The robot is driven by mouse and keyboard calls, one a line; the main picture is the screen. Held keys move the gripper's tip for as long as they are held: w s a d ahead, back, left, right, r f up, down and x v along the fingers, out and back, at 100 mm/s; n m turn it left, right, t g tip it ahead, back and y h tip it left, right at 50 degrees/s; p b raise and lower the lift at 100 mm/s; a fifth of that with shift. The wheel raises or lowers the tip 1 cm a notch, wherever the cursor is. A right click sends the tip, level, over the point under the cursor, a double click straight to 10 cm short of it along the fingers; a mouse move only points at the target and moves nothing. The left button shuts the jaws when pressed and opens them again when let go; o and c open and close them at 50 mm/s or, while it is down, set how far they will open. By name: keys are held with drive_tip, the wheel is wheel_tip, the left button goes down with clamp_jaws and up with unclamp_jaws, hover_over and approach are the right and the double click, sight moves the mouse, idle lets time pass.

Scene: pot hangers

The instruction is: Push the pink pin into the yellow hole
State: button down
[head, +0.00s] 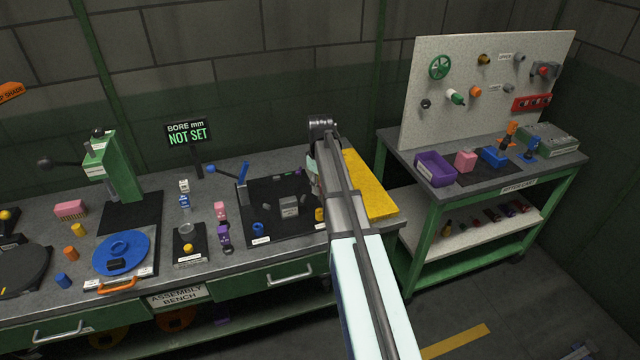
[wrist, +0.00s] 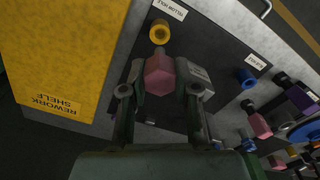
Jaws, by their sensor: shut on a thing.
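The pink pin (wrist: 160,76), with a faceted hexagonal end, is between the two fingers of my gripper (wrist: 162,90) in the wrist view. My gripper is shut on it. The yellow hole (wrist: 160,32) is a yellow ring on the black mat, just above the pin in the wrist picture. A gap shows between the pin and the ring in that picture; the height of the pin over the mat is hard to tell. In the head view the yellow hole (head: 320,214) is partly visible beside my arm, which hides my gripper and the held pin.
A grey block (head: 289,207) and a blue ring (head: 258,228) stand on the black mat (head: 270,190). The yellow rework shelf (wrist: 55,50) lies beside the mat. Pink and purple pieces (head: 221,212) stand left of the mat. A blue lever (head: 243,173) rises at its back edge.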

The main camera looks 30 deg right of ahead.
drive_tip(key=shift+f+b, duration=0.75)
drive_tip(key=shift+f, duration=1.45)
drive_tip(key=shift+f+b, duration=0.5)
drive_tip(key=shift+f, duration=1.55)
idle(0.6)
drive_tip(key=c, duration=0.8)
unclamp_jaws()
wheel_tip(320, 180, up, 12)
drive_tip(key=shift+r, duration=0.1)
